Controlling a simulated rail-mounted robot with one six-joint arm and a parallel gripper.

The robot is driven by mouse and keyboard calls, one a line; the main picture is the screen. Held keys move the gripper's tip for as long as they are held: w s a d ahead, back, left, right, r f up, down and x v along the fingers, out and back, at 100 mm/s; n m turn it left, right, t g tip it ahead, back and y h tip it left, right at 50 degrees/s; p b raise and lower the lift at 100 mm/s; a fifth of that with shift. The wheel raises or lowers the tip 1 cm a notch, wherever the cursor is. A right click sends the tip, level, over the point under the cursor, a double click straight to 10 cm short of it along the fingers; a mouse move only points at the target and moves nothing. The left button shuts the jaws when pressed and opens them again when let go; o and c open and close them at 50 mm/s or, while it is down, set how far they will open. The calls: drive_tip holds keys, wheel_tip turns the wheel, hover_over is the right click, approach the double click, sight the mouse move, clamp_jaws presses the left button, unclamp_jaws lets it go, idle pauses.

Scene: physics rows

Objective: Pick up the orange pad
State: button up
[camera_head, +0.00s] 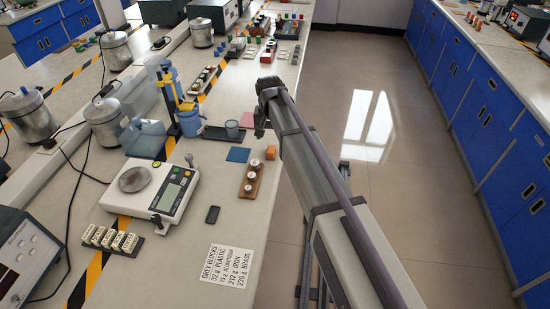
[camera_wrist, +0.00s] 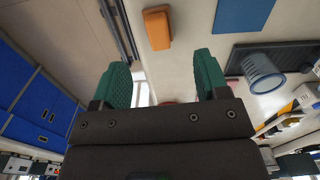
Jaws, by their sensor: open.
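The orange pad (camera_head: 270,152) is a small, thick orange block lying on the white bench near its aisle edge, beside a blue pad (camera_head: 238,155). In the wrist view the orange pad (camera_wrist: 158,28) shows beyond my fingertips, apart from them, with the blue pad (camera_wrist: 243,14) to its right. My gripper (camera_wrist: 163,72) has two green fingers spread wide, with nothing held between them. In the head view my gripper (camera_head: 262,122) is partly hidden by my arm, past the orange pad and near the bench edge.
A blue-grey cup (camera_head: 232,130), a dark tray (camera_head: 215,133) and a pink pad (camera_head: 247,119) lie farther along. A balance (camera_head: 165,190) stands left. The aisle floor (camera_head: 360,120) is clear.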

sight(271, 149)
wheel_tip(271, 149, down, 8)
drive_tip(key=b, duration=0.6)
drive_tip(key=shift+d, duration=0.1)
drive_tip(key=shift+r, duration=0.2)
drive_tip(key=c, duration=1)
